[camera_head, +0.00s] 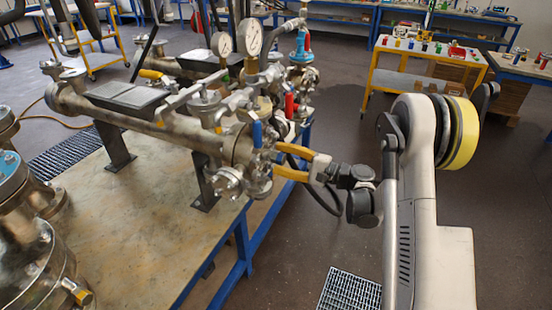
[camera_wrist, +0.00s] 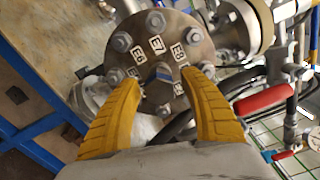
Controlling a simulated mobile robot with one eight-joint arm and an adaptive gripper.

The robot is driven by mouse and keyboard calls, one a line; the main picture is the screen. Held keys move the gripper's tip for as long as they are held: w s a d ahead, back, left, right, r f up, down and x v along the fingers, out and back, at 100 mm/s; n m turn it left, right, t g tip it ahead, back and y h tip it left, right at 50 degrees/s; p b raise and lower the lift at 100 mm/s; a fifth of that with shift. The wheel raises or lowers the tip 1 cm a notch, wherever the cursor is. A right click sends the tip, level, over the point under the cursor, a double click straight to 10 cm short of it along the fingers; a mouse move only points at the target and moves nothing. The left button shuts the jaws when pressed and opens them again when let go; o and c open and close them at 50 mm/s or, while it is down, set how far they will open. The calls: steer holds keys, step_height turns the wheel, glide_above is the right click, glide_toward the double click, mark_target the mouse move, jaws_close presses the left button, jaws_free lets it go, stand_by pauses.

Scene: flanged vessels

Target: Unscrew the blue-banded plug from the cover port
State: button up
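In the wrist view, a round metal cover (camera_wrist: 174,36) faces me, with bolts around its rim and small white labels such as E7. The blue-banded plug (camera_wrist: 163,75) stands near the cover's middle, a grey fitting with a blue mark. My gripper (camera_wrist: 160,82) has two yellow fingers, spread apart on either side of the plug, with gaps visible between them and it. I cannot tell the depth between fingertips and plug. In the head view, my gripper (camera_head: 280,161) is at the near right end of the horizontal vessel (camera_head: 130,123); the plug is hidden there.
A red-handled valve (camera_wrist: 264,99) and pipes lie right of the cover in the wrist view. Gauges (camera_head: 252,38) and piping rise above the vessel. The blue-framed bench (camera_head: 150,220) stands below.

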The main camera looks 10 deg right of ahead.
steer(key=shift+d, duration=0.1)
steer(key=v, duration=1.2)
